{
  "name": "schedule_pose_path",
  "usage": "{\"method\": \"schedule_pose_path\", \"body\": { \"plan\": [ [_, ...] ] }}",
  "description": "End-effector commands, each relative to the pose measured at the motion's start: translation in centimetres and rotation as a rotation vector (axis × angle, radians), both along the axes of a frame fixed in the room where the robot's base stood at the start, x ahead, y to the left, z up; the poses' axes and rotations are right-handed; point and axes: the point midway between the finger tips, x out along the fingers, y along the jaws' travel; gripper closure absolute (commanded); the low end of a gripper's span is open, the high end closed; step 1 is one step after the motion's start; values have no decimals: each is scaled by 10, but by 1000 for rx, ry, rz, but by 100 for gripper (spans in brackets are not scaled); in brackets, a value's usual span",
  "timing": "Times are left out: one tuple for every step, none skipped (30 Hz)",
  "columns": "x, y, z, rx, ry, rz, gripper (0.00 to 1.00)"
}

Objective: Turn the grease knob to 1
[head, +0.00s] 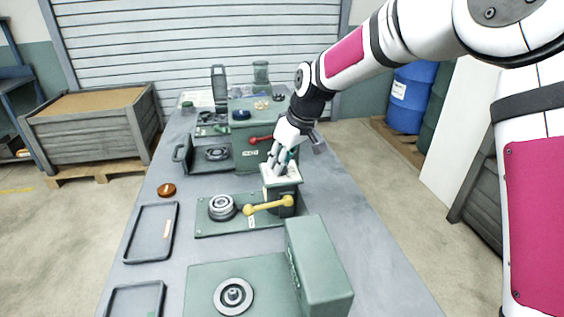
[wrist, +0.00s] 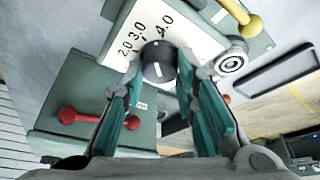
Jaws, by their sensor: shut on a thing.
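A small round black knob (wrist: 157,60) with a white mark sits on a white dial plate (wrist: 112,45) in the wrist view. The plate reads 2.0, 3.0 and 4.0; no 1 can be read, and part of the dial is hidden behind my fingers. My gripper (wrist: 160,70) has its teal-padded fingers on either side of the knob, shut on it. In the head view my gripper (head: 282,160) points down onto the white top (head: 277,178) of a green post; the knob is hidden there. I cannot read a name for this knob.
A yellow lever (head: 268,205) sticks out of the post, beside a metal ring (head: 222,207) on a green base. A red-handled lever (head: 262,139) is on the green machine behind. A green box (head: 318,270) stands in front. Grey trays (head: 150,232) lie at left.

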Motion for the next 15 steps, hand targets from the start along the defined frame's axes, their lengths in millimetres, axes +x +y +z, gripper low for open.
{"method": "schedule_pose_path", "body": {
  "plan": [
    [2,-2,-2,2,1,39,100],
    [2,-2,-2,2,1,67,100],
    [2,-2,-2,2,1,106,100],
    [3,-2,-1,3,0,134,100],
    [2,-2,-1,2,1,163,100],
    [3,-2,-2,2,1,200,100],
    [3,-2,-2,2,1,229,100],
    [3,-2,-2,3,0,259,100],
    [3,-2,-2,3,1,297,100],
    [3,-2,-1,3,0,325,100],
    [3,-2,-1,3,0,355,100],
    [4,-2,-1,3,0,392,100],
    [4,-2,-2,3,0,421,100],
    [4,-2,-2,3,0,450,100],
    [4,-1,-1,3,0,489,100]
  ]
}}
